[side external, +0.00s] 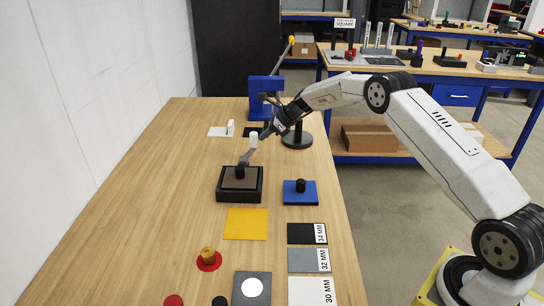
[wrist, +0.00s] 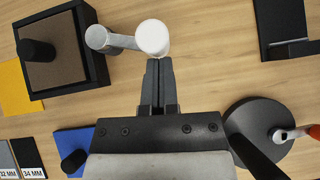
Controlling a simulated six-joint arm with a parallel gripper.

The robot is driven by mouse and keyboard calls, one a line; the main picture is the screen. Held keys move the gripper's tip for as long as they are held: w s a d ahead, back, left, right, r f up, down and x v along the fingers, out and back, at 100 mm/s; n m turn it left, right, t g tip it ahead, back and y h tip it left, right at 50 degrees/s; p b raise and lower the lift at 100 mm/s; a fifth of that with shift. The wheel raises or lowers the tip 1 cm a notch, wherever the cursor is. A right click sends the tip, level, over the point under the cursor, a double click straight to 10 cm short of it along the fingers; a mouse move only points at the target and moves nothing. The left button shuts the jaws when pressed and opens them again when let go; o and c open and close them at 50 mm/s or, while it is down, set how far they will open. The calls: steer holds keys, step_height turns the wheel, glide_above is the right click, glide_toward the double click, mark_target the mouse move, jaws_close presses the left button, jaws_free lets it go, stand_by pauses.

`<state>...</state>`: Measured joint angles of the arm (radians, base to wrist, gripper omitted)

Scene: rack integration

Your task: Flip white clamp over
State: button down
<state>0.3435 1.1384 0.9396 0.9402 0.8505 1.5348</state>
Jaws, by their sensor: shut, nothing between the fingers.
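The white clamp shows in the side external view as an upright white cylinder (side external: 253,139) on a grey link that slopes down to the black box. In the wrist view I see its round white top (wrist: 152,37) and the grey link (wrist: 120,41), which runs left to a grey round end beside the box. My gripper (side external: 265,134) is shut and empty, right beside the white cylinder. In the wrist view its fingertips (wrist: 158,64) lie just below the white top; I cannot tell whether they touch it.
The black box (side external: 221,193) has a brown top with a black peg. A blue plate (side external: 300,198) with a black peg and a yellow sheet (side external: 246,224) lie nearer. A blue fixture (side external: 263,87) and a round black base (side external: 298,141) stand behind. The table's left side is clear.

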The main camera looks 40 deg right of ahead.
steer(key=shift+w+a, duration=0.25)
steer(key=shift+w, duration=0.6)
steer(key=shift+w+a, duration=0.2)
steer(key=shift+w, duration=0.65)
steer(key=s+d+r, duration=0.5)
steer(key=d+r, duration=0.2)
steer(key=d, duration=0.2)
steer(key=shift+s+d, duration=0.3)
steer(key=shift+d, duration=0.05)
